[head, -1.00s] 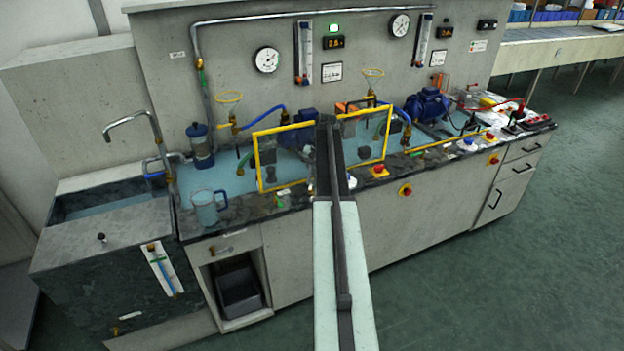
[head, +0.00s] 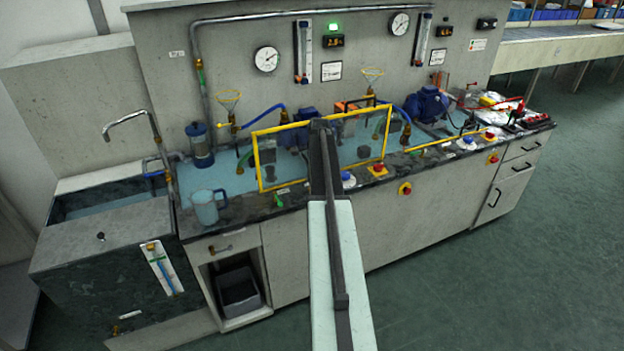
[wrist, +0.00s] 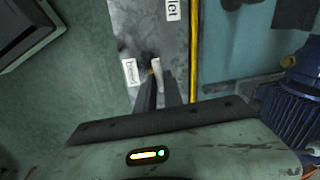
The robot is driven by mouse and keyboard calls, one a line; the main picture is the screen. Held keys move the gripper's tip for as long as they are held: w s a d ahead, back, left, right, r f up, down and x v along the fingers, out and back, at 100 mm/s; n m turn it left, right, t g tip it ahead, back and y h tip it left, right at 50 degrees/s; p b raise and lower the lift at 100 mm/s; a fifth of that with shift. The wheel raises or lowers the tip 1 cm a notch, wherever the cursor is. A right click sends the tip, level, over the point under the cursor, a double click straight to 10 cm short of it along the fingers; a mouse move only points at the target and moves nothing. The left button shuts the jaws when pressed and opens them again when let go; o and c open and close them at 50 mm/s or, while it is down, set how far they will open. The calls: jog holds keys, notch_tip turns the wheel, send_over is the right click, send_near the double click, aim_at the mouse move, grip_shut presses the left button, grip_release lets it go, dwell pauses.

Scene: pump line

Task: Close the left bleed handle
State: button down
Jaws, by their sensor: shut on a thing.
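The left bleed handle (wrist: 157,72) is a short pale lever in the wrist view. It stands on a dark speckled strip, beside a small white label (wrist: 130,72). My gripper (wrist: 160,92) is shut on it, with one dark finger on each side. A small brassy part shows at the handle's left side. In the head view my arm reaches over the bench edge and hides the gripper and the handle.
A yellow-framed clear guard (head: 257,165) stands behind and around my arm's end. A jug (head: 206,208) stands at the bench's left, and a red stop button (head: 378,168) is right of my arm. A blue motor (wrist: 290,105) is right in the wrist view.

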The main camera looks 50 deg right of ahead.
jog(key=shift+w+a+m, duration=0.1)
jog(key=shift+m, duration=0.6)
jog(key=c, duration=1.5)
grip_release()
jog(key=r+p, duration=0.2)
jog(key=s+r+p, duration=0.1)
jog(key=r+p, duration=0.4)
jog(key=shift+s+a+r+p, duration=0.25)
jog(key=shift+a+r+p, duration=0.05)
jog(key=shift+r+p, duration=0.05)
